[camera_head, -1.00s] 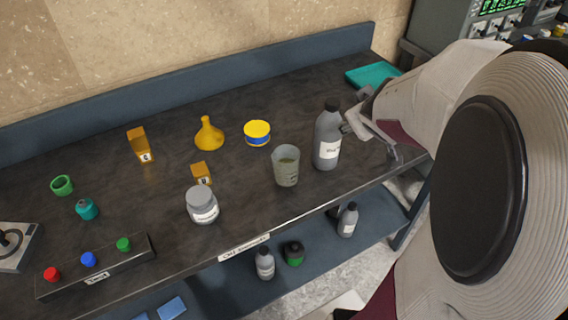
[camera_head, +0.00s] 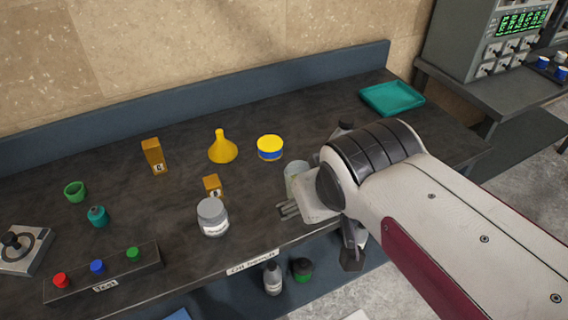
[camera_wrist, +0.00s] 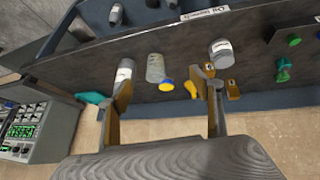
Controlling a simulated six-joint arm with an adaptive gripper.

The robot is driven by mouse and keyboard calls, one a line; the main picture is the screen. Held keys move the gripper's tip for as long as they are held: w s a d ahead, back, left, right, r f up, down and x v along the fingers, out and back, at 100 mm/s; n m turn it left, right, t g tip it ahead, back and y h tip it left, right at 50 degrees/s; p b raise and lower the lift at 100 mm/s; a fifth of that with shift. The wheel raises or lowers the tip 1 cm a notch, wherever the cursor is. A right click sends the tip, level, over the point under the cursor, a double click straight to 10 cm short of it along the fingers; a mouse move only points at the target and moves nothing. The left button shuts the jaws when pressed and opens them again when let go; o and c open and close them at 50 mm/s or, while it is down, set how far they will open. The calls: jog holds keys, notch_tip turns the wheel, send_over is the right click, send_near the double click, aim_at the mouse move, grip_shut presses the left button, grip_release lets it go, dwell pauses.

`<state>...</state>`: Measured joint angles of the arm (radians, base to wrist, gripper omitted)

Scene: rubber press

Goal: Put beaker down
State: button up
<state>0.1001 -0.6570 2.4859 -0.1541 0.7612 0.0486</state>
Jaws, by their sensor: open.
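The translucent grey beaker (camera_head: 295,172) stands upright on the dark bench, its lower right part hidden by my gripper (camera_head: 320,234). My gripper is on the near side of the beaker, over the bench's front edge, with its fingers apart. In the wrist view, which is upside down, the beaker (camera_wrist: 155,67) shows in the gap between the open fingers (camera_wrist: 163,76), beyond them. No contact between fingers and beaker can be made out.
A jar (camera_head: 212,217), yellow-blue tin (camera_head: 270,148), funnel (camera_head: 222,147) and numbered block (camera_head: 213,186) stand left. A teal tray (camera_head: 392,98) lies at the back right.

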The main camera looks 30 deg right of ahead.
jog(key=s+a+y, duration=0.2)
jog(key=s+a, duration=0.2)
jog(key=a, duration=0.2)
jog(key=w+a+f+m+t+y, duration=0.1)
jog(key=w+a+m+t, duration=0.2)
jog(key=w, duration=1)
jog(key=w+a+f+m+t, duration=0.15)
jog(key=w+a, duration=0.35)
jog(key=w, duration=0.7)
jog(key=d+f+m+g+h, duration=0.2)
jog(key=d+f+m+h, duration=0.5)
jog(key=d+f+h, duration=0.35)
jog(key=s+d+g+h, duration=0.1)
jog(key=s+d+f+g+h, duration=0.1)
jog(key=s, duration=0.1)
jog(key=s+d+m+g+h, duration=0.1)
jog(key=s+d, duration=0.1)
jog(key=shift+f+h, duration=0.3)
jog(key=shift+h, duration=0.05)
jog(key=shift+s+d+h, duration=0.15)
jog(key=shift+s+h, duration=0.15)
jog(key=shift+s, duration=0.05)
jog(key=shift+d, duration=0.15)
